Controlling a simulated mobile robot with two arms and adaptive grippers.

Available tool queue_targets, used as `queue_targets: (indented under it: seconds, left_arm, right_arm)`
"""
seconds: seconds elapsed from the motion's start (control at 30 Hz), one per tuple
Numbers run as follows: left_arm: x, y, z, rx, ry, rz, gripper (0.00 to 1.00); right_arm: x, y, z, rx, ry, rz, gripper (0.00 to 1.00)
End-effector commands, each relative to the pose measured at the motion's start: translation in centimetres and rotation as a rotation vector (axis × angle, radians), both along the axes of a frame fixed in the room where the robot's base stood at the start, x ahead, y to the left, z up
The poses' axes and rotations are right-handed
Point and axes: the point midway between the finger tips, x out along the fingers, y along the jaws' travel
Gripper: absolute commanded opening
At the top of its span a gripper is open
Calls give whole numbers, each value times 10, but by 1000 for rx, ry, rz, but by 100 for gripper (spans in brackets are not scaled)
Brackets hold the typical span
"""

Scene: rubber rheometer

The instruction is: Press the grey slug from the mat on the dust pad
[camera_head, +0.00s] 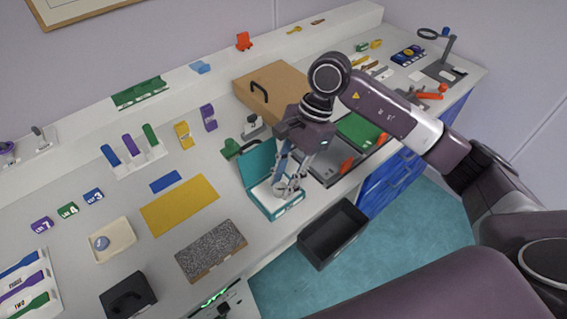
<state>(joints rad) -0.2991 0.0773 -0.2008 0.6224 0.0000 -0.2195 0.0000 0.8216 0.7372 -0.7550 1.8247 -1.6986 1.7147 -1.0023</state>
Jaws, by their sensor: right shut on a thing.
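My right gripper (281,186) points down into the open teal case with a pale pad inside, which looks like the dust pad (295,202). It is shut on a small grey piece that looks like the grey slug, mostly hidden by the fingers. The piece is at or just above the pale pad; I cannot tell whether it touches. The yellow mat (180,205) lies flat to the left, with nothing on it. My left gripper is not in view.
A speckled grey board (211,249) lies in front of the mat. A cream tray (117,252) holds a blue-grey round piece (101,243). A black bin (333,237) stands off the bench's front edge. A cardboard box (286,78) is behind the gripper.

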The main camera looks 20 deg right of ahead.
Motion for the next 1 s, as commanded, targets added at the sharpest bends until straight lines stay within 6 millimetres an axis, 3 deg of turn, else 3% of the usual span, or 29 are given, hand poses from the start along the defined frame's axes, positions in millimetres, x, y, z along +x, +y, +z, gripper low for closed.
queue_targets:
  seconds: [0.2,0.4,0.7,1.0]
  left_arm:
    - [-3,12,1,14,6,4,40]
    - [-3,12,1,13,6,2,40]
    - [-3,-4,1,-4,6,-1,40]
    - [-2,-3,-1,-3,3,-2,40]
  right_arm:
    - [30,-1,-12,2,2,-473,12]
    - [48,-7,-17,0,2,-750,12]
    - [54,-10,-18,-1,3,-848,12]
    - [54,-11,-19,-1,3,-845,12]
